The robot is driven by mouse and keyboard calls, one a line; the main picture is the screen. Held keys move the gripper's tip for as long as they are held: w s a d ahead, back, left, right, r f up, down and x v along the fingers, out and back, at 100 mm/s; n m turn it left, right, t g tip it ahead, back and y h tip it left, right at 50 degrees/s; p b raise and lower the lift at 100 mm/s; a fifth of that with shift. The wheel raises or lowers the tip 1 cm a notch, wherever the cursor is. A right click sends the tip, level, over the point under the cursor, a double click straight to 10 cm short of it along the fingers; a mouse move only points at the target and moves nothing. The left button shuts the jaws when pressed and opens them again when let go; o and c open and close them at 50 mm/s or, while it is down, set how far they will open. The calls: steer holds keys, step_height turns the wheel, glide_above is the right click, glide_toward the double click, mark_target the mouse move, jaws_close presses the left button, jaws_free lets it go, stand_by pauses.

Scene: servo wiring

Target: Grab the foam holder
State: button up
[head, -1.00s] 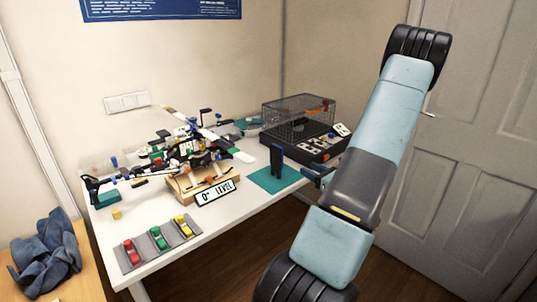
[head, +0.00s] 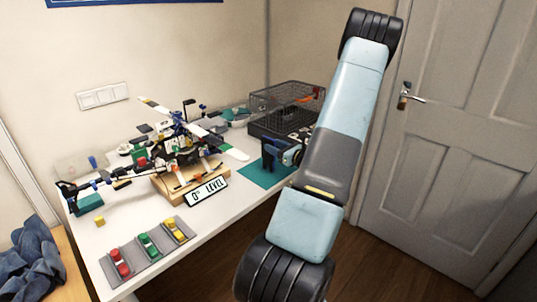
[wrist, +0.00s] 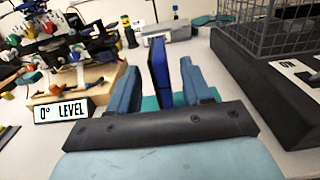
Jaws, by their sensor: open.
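A dark blue upright plate-like piece, which appears to be the foam holder (head: 268,153), stands on a teal mat (head: 262,178) at the table's right front edge. In the wrist view the holder (wrist: 160,66) stands upright between the two blue-grey fingers of my gripper (wrist: 163,80). The fingers are apart, with a visible gap on each side of it. In the head view my gripper (head: 287,153) is at the holder's right side, partly hidden by my own arm. The holder's foot is hidden by my gripper in the wrist view.
A black cage-topped box (wrist: 262,75) stands close on the right. On the left is a wooden stand with a "0° LEVEL" sign (head: 206,190) and a cluttered model. A grey tray (head: 150,252) holds red, green and yellow pieces. The table front is otherwise clear.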

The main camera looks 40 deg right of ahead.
mark_target(262, 140)
steer(key=shift+w+a+r, duration=0.1)
steer(key=shift+w+a, duration=0.05)
steer(key=shift+w, duration=1.3)
steer(key=shift+w+a+r, duration=0.1)
steer(key=shift+w, duration=1.35)
steer(key=shift+c, duration=0.4)
jaws_close()
